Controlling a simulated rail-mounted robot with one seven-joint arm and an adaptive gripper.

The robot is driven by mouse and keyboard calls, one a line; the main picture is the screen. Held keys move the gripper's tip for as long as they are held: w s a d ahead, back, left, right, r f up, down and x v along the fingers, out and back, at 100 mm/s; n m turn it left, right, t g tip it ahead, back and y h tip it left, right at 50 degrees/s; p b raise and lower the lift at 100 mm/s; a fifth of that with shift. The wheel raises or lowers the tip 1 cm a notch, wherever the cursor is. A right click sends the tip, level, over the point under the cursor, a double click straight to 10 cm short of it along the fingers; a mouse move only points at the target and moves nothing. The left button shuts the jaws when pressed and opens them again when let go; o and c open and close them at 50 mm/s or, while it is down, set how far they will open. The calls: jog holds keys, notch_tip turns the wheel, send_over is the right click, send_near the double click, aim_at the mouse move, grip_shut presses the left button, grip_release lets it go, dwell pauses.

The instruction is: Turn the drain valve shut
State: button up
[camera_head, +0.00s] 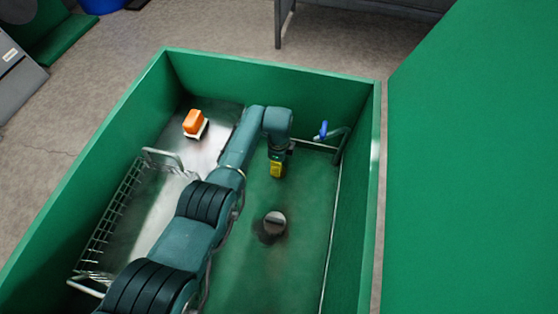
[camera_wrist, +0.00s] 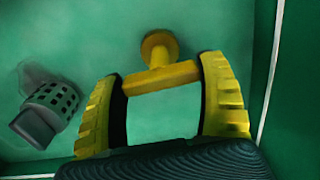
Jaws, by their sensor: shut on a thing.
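The drain valve appears to be the yellow T-shaped handle (camera_wrist: 160,77) in the wrist view, a crossbar on a short stem with a round end, over the green basin floor. My gripper (camera_head: 277,172) points down inside the green basin, towards its far right part. Its yellow fingers are shut on the crossbar, one at each end. In the head view my gripper hides the valve, so I cannot make out the handle there.
A grey drain strainer (camera_head: 274,222) stands on the basin floor near my gripper and shows in the wrist view (camera_wrist: 55,98). A blue-handled tap (camera_head: 322,131) is at the right wall. Basin walls (camera_head: 270,85) enclose my arm.

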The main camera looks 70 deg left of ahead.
jog(key=shift+r, duration=0.15)
jog(key=o, duration=1.1)
notch_tip(320, 180, up, 12)
jog(key=shift+f, duration=0.1)
